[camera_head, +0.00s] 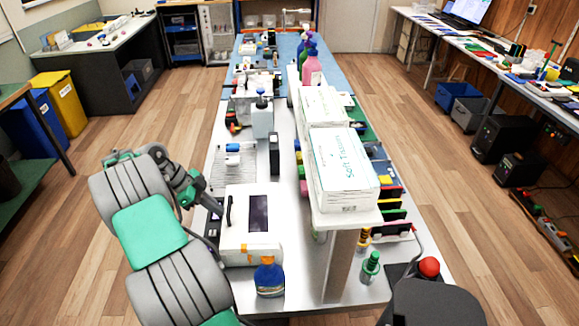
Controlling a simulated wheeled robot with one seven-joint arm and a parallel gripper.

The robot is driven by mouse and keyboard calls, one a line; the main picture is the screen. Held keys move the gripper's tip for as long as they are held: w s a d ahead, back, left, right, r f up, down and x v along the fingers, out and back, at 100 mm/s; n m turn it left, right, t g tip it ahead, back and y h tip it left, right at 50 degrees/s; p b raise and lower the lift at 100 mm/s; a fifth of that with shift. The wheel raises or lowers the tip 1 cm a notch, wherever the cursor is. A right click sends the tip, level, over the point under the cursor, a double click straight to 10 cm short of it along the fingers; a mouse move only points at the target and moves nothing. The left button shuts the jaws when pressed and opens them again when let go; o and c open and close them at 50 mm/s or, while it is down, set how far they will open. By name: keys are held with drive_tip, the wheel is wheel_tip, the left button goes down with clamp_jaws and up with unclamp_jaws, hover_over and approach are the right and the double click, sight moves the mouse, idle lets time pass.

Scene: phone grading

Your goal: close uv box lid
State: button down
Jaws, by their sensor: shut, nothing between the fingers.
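The UV box appears to be the white box (238,250) on the near left part of the long bench. Its lid (240,198) has a dark window and a dark handle on the left side. The lid looks flat on the box; I cannot tell whether a small gap is left. My gripper (214,207) is at the left side of the box, close to the handle. It is shut and holds nothing visible. Whether it touches the handle or lid is too small to tell.
A raised shelf with tissue boxes (343,168) runs along the right. A white bottle (262,118) and a dark upright item (274,154) stand behind. Open floor lies left of the bench.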

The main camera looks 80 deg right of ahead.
idle(0.3)
drive_tip(key=p+v, duration=0.3)
drive_tip(key=v, duration=0.4)
drive_tip(key=shift+w+r, duration=0.15)
drive_tip(key=shift+r, duration=0.15)
